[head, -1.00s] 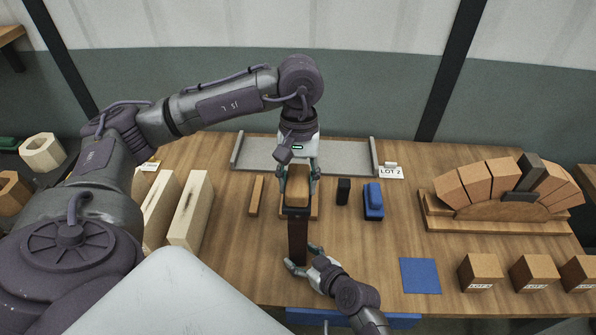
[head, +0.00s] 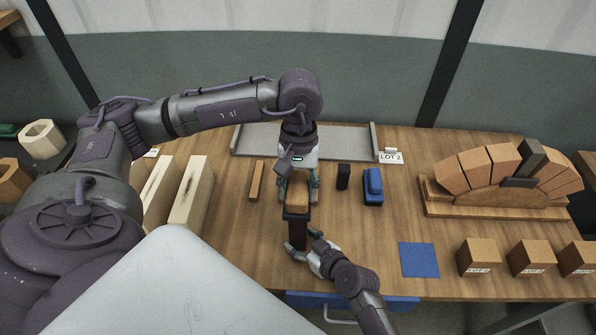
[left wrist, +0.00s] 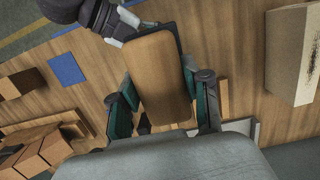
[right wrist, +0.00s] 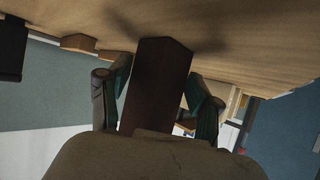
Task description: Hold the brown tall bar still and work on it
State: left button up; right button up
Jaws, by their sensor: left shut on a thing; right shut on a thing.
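The brown tall bar (head: 298,232) stands upright on the wooden table, dark brown and narrow. My right gripper (head: 304,246) is shut on its lower part. In the right wrist view the bar (right wrist: 157,85) runs between the two fingers. My left gripper (head: 298,193) is shut on a light wooden block with a dark underside (left wrist: 160,75), held over the bar's top. The block hides the bar's top end, so I cannot tell whether they touch.
A wooden strip (head: 257,181), a small black block (head: 343,176) and a blue-and-black block (head: 373,187) lie nearby. Pale beams (head: 192,192) stand left. A grey tray (head: 350,140) is behind. A blue mat (head: 419,260), labelled cubes (head: 478,257) and an arch of bricks (head: 500,180) are right.

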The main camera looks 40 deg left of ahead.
pick_arm(q)
jog(key=shift+w+a, duration=0.75)
jog(key=shift+w, duration=0.35)
jog(key=shift+r, duration=4.1)
pick_arm(e)
jog(key=o, duration=0.9)
jog(key=shift+o, duration=0.2)
jog(key=v, duration=1.2)
jog(key=shift+f, duration=0.1)
